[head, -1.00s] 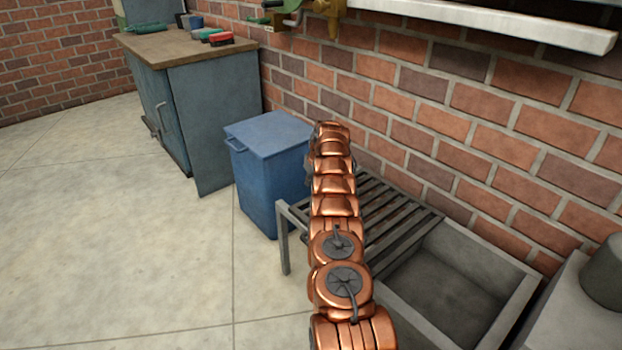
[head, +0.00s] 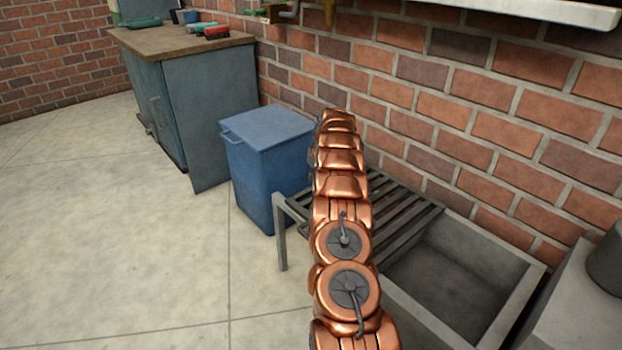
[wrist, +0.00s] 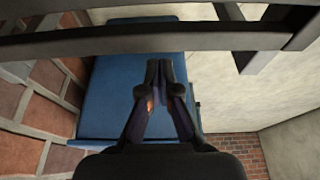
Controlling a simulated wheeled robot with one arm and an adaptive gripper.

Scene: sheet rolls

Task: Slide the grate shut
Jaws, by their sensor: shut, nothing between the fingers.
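The grate (head: 408,222) is a set of dark metal slats at the left of a grey basin (head: 455,275). The basin's right part is uncovered. In the wrist view, dark grate bars (wrist: 60,46) cross the top of the picture. My gripper (wrist: 163,64) is shut and empty, its fingertips just below the nearer bar in that picture. I cannot tell whether they touch it. In the head view my copper arm covers the grate's left part and hides my gripper.
A blue bin (head: 265,165) stands left of the grate, and fills the middle of the wrist view (wrist: 110,90). A brick wall (head: 480,110) runs behind. A workbench (head: 190,95) stands farther back left. The floor (head: 110,250) at left is clear.

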